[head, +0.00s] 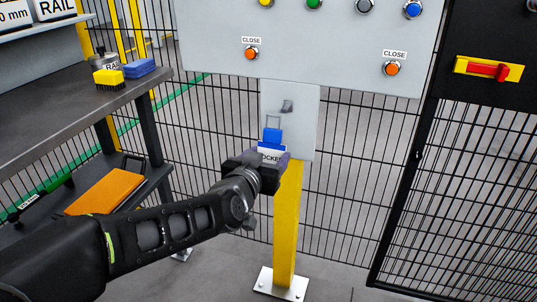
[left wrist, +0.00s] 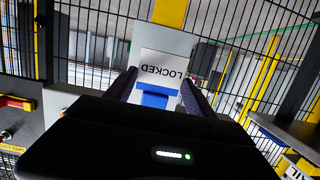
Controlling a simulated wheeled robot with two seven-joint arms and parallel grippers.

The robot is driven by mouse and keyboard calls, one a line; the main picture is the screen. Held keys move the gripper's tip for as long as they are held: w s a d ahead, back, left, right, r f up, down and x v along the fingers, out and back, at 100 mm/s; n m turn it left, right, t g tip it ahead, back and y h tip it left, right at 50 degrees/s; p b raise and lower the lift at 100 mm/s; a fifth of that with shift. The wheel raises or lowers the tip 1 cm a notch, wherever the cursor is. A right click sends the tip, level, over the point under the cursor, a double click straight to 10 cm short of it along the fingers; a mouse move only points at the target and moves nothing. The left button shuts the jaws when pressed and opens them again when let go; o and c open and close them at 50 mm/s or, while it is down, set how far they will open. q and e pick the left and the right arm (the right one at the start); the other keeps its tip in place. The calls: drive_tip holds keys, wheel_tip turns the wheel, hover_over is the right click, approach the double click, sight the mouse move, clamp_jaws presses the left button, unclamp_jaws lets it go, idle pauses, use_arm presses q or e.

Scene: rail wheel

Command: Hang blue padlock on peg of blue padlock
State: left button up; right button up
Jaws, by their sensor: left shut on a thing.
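The blue padlock (head: 272,136) has a thin grey shackle on top and a white tag (head: 271,155) with dark lettering. My left gripper (head: 270,160) is shut on it, and the shackle points up. In the left wrist view the blue padlock (left wrist: 156,97) sits between the two fingers with its white LOCKED tag (left wrist: 160,68). The peg (head: 287,106) is a small grey piece on the light grey plate (head: 304,130). The shackle is just left of the peg in the head view; I cannot tell the gap in depth. My right gripper is not in view.
A panel (head: 300,30) with several buttons is above the plate. A yellow post (head: 287,225) stands below it. Wire fencing (head: 345,200) is behind. A shelf (head: 60,110) with brushes is at the left, with an orange board (head: 105,190) lower down.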

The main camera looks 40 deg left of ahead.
use_arm(q)
drive_tip(key=shift+w, duration=0.2)
drive_tip(key=b+x, duration=0.1)
drive_tip(key=x, duration=0.8)
drive_tip(key=shift+w+a+b, duration=0.2)
drive_tip(key=shift+w+b, duration=0.1)
drive_tip(key=shift+b, duration=0.1)
idle(0.7)
idle(0.5)
drive_tip(key=o, duration=1.3)
